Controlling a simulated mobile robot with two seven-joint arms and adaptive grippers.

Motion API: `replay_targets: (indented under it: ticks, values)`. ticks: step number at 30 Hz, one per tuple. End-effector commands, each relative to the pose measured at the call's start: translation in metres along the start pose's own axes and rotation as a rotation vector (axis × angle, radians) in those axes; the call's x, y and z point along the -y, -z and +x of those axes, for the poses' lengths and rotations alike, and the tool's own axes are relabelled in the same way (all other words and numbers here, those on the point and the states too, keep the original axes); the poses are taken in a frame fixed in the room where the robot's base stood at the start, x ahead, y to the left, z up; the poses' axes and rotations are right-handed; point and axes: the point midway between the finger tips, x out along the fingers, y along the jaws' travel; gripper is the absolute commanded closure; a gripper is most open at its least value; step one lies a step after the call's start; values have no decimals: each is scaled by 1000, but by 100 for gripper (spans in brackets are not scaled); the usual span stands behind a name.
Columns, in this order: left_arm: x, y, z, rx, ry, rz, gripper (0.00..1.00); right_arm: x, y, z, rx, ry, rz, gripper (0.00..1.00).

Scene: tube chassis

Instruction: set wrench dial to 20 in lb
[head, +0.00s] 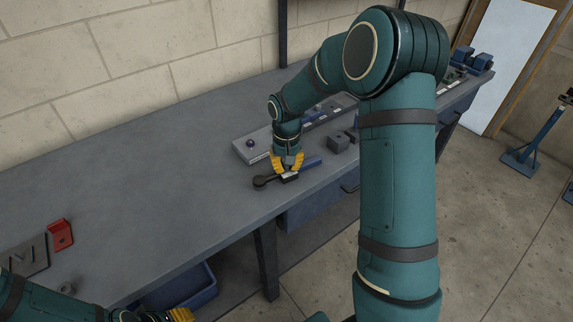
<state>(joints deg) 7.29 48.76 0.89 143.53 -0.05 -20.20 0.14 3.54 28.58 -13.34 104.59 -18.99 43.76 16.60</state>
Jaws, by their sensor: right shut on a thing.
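The wrench lies on the grey workbench (150,170) near its front edge, with a dark round head (262,182) at the left and a blue handle (311,162) at the right. My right gripper (287,168) reaches down from above with its yellow fingers around the middle of the wrench, shut on it. A small pale patch shows on the wrench under the fingers. The dial and its numbers are too small to read. My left gripper (181,315) shows only as a bit of yellow at the bottom edge; its opening is not visible.
A grey tray (243,152) with a dark knob lies behind the wrench. Dark blocks (339,143) sit to its right. A red bracket (61,235) and a dark plate (25,258) lie at the left. The bench's middle left is clear.

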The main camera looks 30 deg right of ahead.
Motion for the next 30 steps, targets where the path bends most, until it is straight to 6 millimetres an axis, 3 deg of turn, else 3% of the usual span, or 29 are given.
replay_targets:
  ticks: [6,7,9,10,22,30]
  values:
    - [0,0,0,0,0,0,50,0,0,0,-1,0,0,100]
    - [0,0,0,0,0,0,50,0,0,0,-1,0,0,83]
    - [0,0,0,0,0,0,50,0,0,0,-1,0,0,58]
    - [0,0,0,0,0,0,50,0,0,0,-1,0,0,53]
    - [0,0,0,0,0,0,50,0,1,-7,-3,1,0,53]
    - [0,0,0,0,0,0,50,0,1,-54,-7,2,0,53]
